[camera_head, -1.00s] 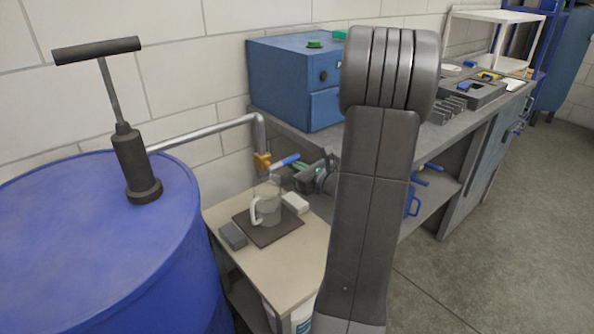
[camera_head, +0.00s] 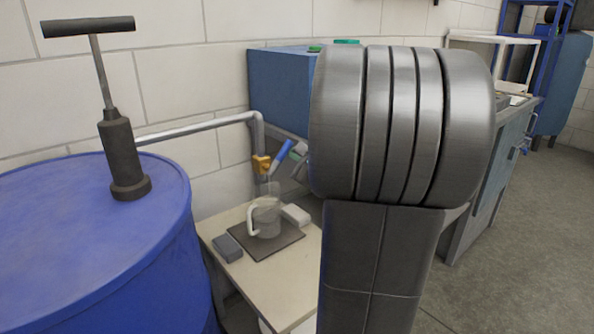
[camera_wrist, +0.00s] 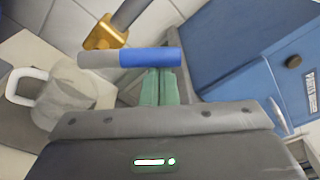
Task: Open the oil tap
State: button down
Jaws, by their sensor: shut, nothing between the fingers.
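The oil tap has a brass body (camera_head: 262,165) at the end of a grey pipe. Its blue lever (camera_head: 281,155) slants steeply up to the right. In the wrist view the brass body (camera_wrist: 105,35) is at the top, and the lever (camera_wrist: 150,57) lies across the picture, grey at its left end. My gripper (camera_wrist: 160,80) has its green fingertips shut together right at the blue part of the lever, apparently against it and not around it. In the head view my arm hides most of the gripper (camera_head: 299,152). I cannot tell whether oil runs.
A clear jug (camera_head: 267,220) with a white handle stands on a dark mat below the tap. Small grey (camera_head: 228,248) and white (camera_head: 296,214) blocks lie beside it. A blue drum (camera_head: 90,240) with a hand pump (camera_head: 122,160) is left; a blue cabinet (camera_head: 278,85) is behind.

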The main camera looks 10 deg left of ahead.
jog(key=shift+s+a+r+n+b, duration=0.25)
jog(key=shift+r+n+b, duration=0.15)
jog(key=shift+n+b, duration=0.4)
